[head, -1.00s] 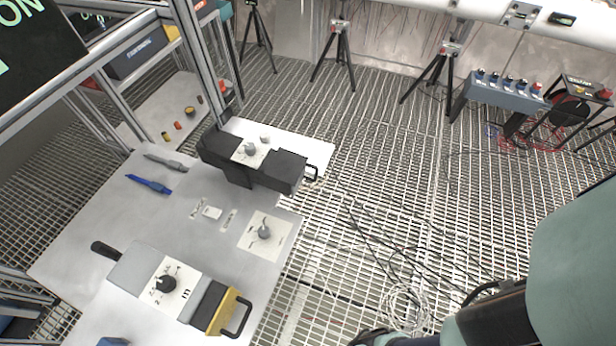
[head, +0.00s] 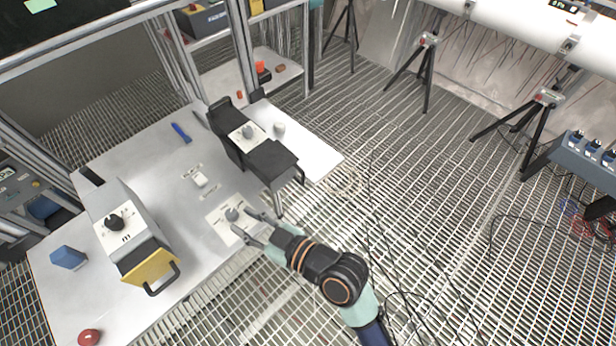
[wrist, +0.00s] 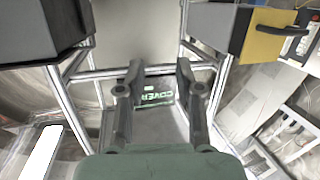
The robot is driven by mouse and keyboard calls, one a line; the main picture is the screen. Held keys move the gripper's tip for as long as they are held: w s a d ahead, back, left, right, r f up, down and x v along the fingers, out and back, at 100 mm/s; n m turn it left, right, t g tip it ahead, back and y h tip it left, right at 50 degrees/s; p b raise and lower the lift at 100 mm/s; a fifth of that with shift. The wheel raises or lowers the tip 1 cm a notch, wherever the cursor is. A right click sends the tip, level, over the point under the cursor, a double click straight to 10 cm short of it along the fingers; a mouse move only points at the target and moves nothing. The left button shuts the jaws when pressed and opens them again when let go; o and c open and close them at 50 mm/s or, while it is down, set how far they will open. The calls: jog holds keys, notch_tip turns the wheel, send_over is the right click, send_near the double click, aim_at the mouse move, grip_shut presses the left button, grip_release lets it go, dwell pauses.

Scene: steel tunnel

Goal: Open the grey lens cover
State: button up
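A grey box with a black dial (head: 115,222) on its white top plate and a yellow end (head: 150,262) with a black handle stands at the table's left in the head view. I cannot tell for sure which part is the lens cover. A white plate with a grey knob (head: 232,214) lies near the table's right edge. My gripper (head: 244,221) is at that plate, its fingers spread beside the knob; contact cannot be told.
A black box (head: 268,160) with a grey knob stands behind my gripper. A small switch (head: 200,180), a blue tool (head: 181,132), a blue block (head: 68,257) and a red button (head: 89,337) are on the table (head: 205,255). Grated floor lies right, with cables.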

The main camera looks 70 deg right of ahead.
aim_at(303, 177)
jog(key=s+d+f+m+g+h, duration=0.1)
jog(key=s+d+f+m+h, duration=0.1)
jog(key=s+d+m+h, duration=0.3)
jog(key=s+d+f+m+g+h, duration=0.1)
jog(key=s+d+f+h, duration=0.15)
jog(key=s+d, duration=0.5)
jog(key=p+x, duration=0.1)
jog(key=x, duration=0.7)
jog(key=shift+w+r, duration=0.15)
jog(key=shift+w, duration=0.05)
jog(key=shift+c, duration=0.3)
grip_shut()
